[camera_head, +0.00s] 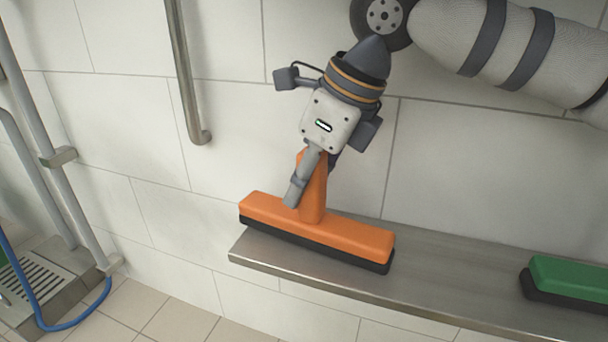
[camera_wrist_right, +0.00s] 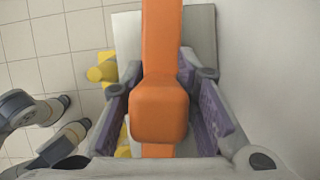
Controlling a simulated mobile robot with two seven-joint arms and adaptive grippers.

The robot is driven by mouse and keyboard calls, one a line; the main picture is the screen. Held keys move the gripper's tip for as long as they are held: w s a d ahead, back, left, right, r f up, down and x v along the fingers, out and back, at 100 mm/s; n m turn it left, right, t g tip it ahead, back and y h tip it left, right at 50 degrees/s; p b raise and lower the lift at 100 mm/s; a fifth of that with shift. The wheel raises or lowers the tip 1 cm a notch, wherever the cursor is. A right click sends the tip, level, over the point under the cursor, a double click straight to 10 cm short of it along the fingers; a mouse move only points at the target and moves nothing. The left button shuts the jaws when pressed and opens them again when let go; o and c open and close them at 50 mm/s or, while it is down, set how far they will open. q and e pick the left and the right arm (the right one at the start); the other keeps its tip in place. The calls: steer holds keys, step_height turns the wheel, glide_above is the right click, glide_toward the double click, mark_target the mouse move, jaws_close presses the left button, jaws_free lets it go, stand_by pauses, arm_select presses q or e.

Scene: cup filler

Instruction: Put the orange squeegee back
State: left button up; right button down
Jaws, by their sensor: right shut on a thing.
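The orange squeegee (camera_head: 340,235) has a wide orange head with a black strip along its lower edge and a short upright handle. Its head is over the left end of a metal shelf (camera_head: 420,270); I cannot tell whether the black strip touches the shelf. My right gripper (camera_head: 308,178) is shut on the handle from above. In the right wrist view, the orange handle (camera_wrist_right: 158,108) is between the two purple-padded fingers, with the orange head beyond it. My left gripper is not clearly in view.
A green squeegee head (camera_head: 570,278) lies on the shelf at the right. The shelf between is clear. A vertical metal bar (camera_head: 185,75) is on the tiled wall. At left are grey pipes (camera_head: 50,150), a blue hose (camera_head: 60,325) and a metal grate (camera_head: 28,275).

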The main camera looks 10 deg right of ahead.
mark_target(324, 219)
steer(key=shift+f, duration=0.1)
steer(key=c, duration=1.2)
jaws_free()
steer(key=shift+f, duration=0.1)
steer(key=shift+c, duration=0.2)
steer(key=shift+r, duration=0.45)
steer(key=s+d+r, duration=0.4)
steer(key=s+d, duration=0.5)
steer(key=d, duration=0.1)
steer(key=shift+d+r, duration=0.2)
steer(key=shift+d, duration=0.15)
